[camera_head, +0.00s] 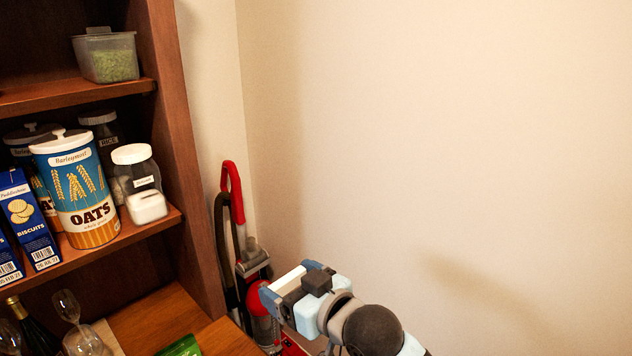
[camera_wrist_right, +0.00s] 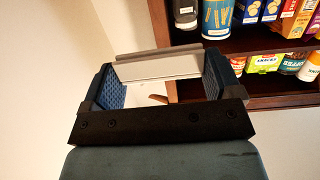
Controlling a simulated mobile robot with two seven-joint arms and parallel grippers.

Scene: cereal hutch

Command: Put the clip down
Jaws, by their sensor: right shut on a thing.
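The clip (camera_head: 286,278) is a long pale bar, white with a grey edge. My right gripper (camera_head: 289,281) is shut on it, with one finger at each end of the bar. They are at the lower middle of the head view, in front of the vacuum cleaner and right of the hutch. In the right wrist view the clip (camera_wrist_right: 158,66) spans the gap between the blue fingers of my right gripper (camera_wrist_right: 157,82). Nothing under the clip is seen to touch it. My left gripper is not in view.
The wooden hutch (camera_head: 186,130) holds an oats canister (camera_head: 80,190), a biscuits box (camera_head: 27,222), jars and a tub (camera_head: 107,55). Its counter (camera_head: 160,315) has glasses, a bottle and a green packet (camera_head: 180,347). A red vacuum cleaner (camera_head: 233,195) stands beside it. The right wall is bare.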

